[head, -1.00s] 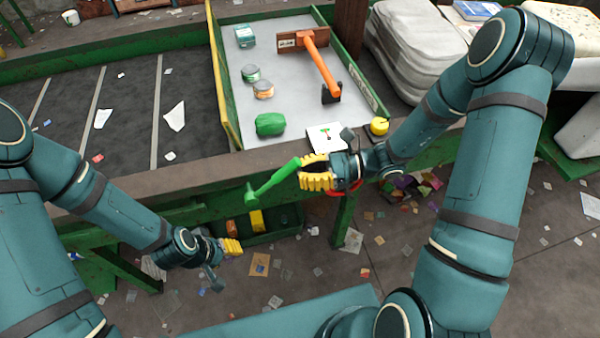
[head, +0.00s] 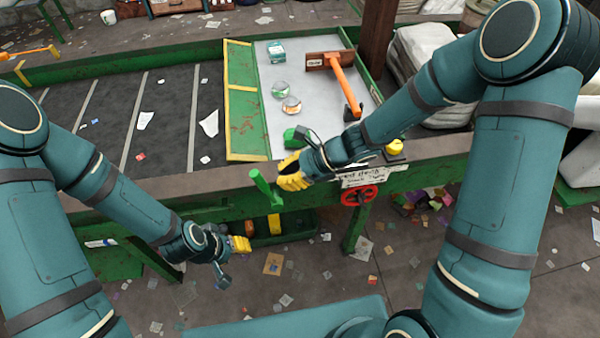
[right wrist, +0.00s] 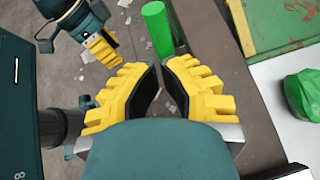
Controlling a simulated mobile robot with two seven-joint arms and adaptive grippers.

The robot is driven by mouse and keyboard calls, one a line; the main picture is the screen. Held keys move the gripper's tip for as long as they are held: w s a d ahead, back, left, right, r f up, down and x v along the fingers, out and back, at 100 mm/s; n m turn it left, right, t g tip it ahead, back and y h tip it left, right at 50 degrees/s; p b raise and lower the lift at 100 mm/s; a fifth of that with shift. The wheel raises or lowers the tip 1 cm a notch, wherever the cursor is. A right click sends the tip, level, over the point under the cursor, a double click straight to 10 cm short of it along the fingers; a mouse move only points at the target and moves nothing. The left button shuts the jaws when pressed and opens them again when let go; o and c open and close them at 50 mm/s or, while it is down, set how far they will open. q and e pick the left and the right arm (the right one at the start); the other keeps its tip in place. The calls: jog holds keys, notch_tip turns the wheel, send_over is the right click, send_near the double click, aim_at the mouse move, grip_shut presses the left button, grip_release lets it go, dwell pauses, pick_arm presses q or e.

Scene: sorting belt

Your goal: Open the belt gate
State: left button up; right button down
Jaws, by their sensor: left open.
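The belt gate (head: 246,128) is a green panel with yellow edges between the dark belt and the pale sorting surface. Its broad face shows in the head view, and part of it shows in the right wrist view (right wrist: 290,22). A green lever (head: 262,186) sticks out at the front rail. My right gripper (head: 281,184) is at the lever; in the right wrist view the lever (right wrist: 157,28) lies just beyond the fingertips. Those fingers stand close together with a narrow gap, and their contact with the lever is unclear. My left gripper (head: 249,243) is open and empty, low before the rail.
A red valve wheel (head: 358,195) and yellow button (head: 394,147) are right of the lever. A green bin (head: 295,222) stands below the rail.

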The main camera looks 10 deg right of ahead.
aim_at(260, 181)
jog(key=shift+h, duration=0.8)
jog(key=a+b, duration=0.1)
jog(key=a, duration=0.5)
jog(key=shift+f, duration=0.15)
jog(key=a+f+h+b, duration=0.1)
jog(key=a+f+b, duration=0.1)
jog(key=a, duration=0.5)
jog(key=shift+f, duration=0.85)
jog(key=shift+a, duration=0.1)
jog(key=shift+r, duration=0.1)
